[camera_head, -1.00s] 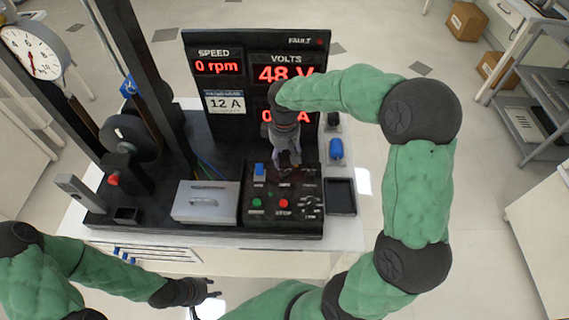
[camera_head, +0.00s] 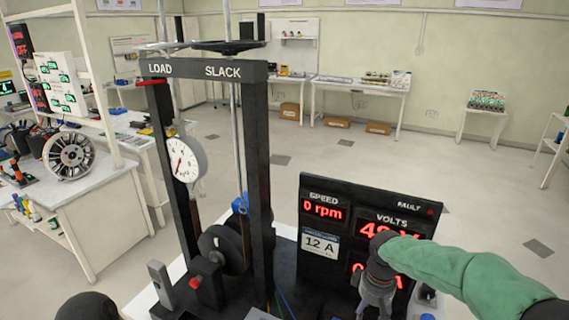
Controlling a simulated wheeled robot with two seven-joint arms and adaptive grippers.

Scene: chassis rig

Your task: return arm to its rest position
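My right arm (camera_head: 470,275) comes in from the right in green padding. Its gripper (camera_head: 372,308) hangs in front of the display panel (camera_head: 318,228) and covers part of its lower readouts. The fingertips are cut off by the bottom edge, so their opening does not show. The panel reads 0 rpm beside a 12 A label. My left gripper is out of view; a dark rounded part shows at the bottom left.
A tall black frame (camera_head: 258,150) marked LOAD and SLACK stands left of the panel, with a round dial gauge (camera_head: 184,160) and a dark wheel (camera_head: 220,250). A bench with a metal wheel rim (camera_head: 70,156) is at left. Open floor lies behind the rig.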

